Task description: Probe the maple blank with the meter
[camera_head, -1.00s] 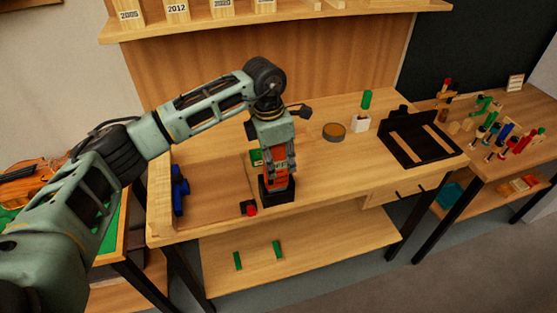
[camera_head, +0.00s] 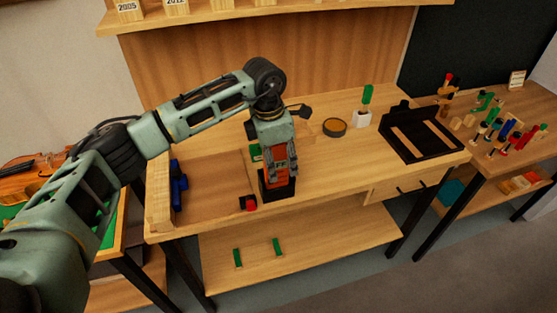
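An orange device (camera_head: 281,171), which looks like the meter, stands upright at a black holder (camera_head: 278,190) near the front edge of the bench. Its display shows letters that look like "FF". My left gripper (camera_head: 277,152) points down at the top of the device. The fingers overlap it in this view, and I cannot tell whether they grip it. My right gripper is not in view. I cannot tell which wooden piece is the maple blank; a flat wooden board (camera_head: 215,183) lies on the bench at the left.
A blue tool (camera_head: 178,185) and a small red-and-black item (camera_head: 247,203) lie left of the holder. A round tin (camera_head: 334,127), a green-handled tool (camera_head: 367,97) and a black tray (camera_head: 437,151) stand to the right. Labelled blocks (camera_head: 176,7) line the shelf above.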

